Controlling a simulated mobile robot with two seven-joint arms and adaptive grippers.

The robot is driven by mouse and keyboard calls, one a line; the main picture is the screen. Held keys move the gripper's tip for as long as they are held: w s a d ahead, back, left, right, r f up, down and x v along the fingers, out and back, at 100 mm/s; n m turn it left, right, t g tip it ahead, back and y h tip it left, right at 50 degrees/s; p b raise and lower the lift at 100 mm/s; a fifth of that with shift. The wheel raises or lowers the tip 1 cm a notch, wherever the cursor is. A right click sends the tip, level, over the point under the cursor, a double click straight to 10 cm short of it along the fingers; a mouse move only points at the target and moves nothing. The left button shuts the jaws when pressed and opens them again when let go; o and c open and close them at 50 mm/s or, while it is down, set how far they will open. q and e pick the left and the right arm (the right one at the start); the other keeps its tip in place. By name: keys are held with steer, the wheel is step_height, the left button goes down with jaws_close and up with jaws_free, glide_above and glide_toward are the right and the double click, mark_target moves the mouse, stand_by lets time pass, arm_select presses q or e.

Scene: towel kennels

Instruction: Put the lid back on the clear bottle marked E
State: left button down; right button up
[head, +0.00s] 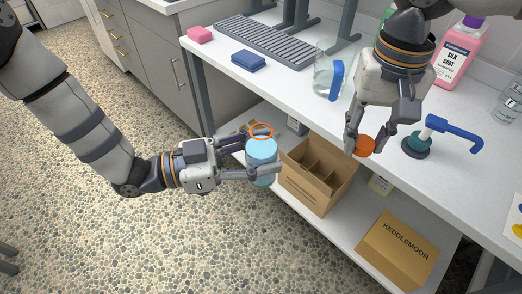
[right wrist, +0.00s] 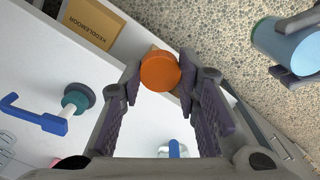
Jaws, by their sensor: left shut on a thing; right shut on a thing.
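My left gripper (head: 278,153) is shut around a bottle with a pale blue body (head: 262,152), held upright or slightly tilted in front of the bench. The bottle also shows at the right of the right wrist view (right wrist: 283,40). My right gripper (head: 357,143) is shut on an orange lid (head: 366,146), which sits between its fingertips near the bench's front edge. The lid also shows in the right wrist view (right wrist: 160,71), apart from the bottle.
On the white bench (head: 300,85) stand a glass jug with a blue handle (head: 328,75), a teal-based blue-handled tool (head: 417,146), a pink bottle (head: 455,55) and a clear bottle (head: 509,100). An open divided carton (head: 312,190) and a KEDDLEMOOR box (head: 398,250) sit on the shelf below.

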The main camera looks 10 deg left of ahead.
steer(key=w+a+r, duration=0.1)
steer(key=a+r, duration=0.5)
steer(key=a, duration=0.3)
step_height(320, 180, up, 5)
glide_above(261, 123)
steer(key=shift+n, duration=0.4)
steer(key=shift+f, duration=2.05)
steer(key=shift+f, duration=0.1)
steer(key=shift+f, duration=0.8)
steer(key=shift+f, duration=0.55)
